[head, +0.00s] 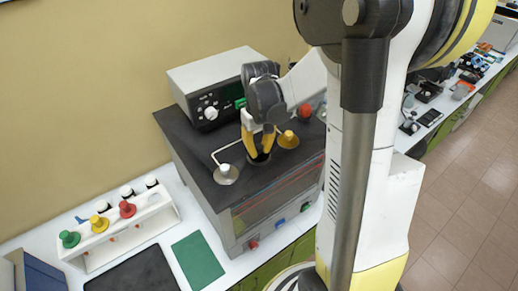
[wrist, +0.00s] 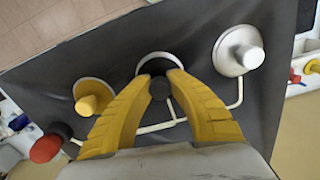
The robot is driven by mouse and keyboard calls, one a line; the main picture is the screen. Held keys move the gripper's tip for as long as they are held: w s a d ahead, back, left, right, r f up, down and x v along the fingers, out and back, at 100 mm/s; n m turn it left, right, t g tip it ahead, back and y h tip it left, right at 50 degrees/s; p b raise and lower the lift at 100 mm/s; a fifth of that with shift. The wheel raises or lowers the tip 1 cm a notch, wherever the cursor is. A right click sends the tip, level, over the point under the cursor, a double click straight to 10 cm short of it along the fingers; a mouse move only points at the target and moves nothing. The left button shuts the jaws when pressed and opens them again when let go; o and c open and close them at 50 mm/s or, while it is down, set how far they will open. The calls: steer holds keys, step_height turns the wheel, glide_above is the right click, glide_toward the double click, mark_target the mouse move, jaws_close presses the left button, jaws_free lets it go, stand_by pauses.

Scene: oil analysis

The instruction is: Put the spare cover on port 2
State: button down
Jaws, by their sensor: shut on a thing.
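My gripper (head: 259,148) is over the middle port on the dark top of the grey machine (head: 290,171). In the wrist view its two yellow fingers (wrist: 158,82) are shut on a small black knob (wrist: 158,89), apparently the handle of a dark cover. A pale ring (wrist: 158,57) shows around the middle port behind it. I cannot tell whether the dark cover is seated or just above the port. A silver cover (head: 226,173) sits on the left port, and a yellow cover (head: 288,139) on the right one. No port numbers are readable.
A red knob (head: 305,110) stands at the machine's back right. A control box (head: 215,90) stands behind the ports. A white rack (head: 152,212) at the left holds green (head: 69,239), yellow (head: 98,223) and red (head: 127,209) covers. Pale tubes run beside the ports.

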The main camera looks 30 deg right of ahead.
steer(key=shift+f+b, duration=0.45)
steer(key=shift+b, duration=0.1)
steer(key=c, duration=1.3)
jaws_free()
steer(key=shift+o, duration=0.2)
steer(key=shift+r, duration=0.1)
step_height(320, 180, up, 12)
steer(key=shift+f, duration=0.1)
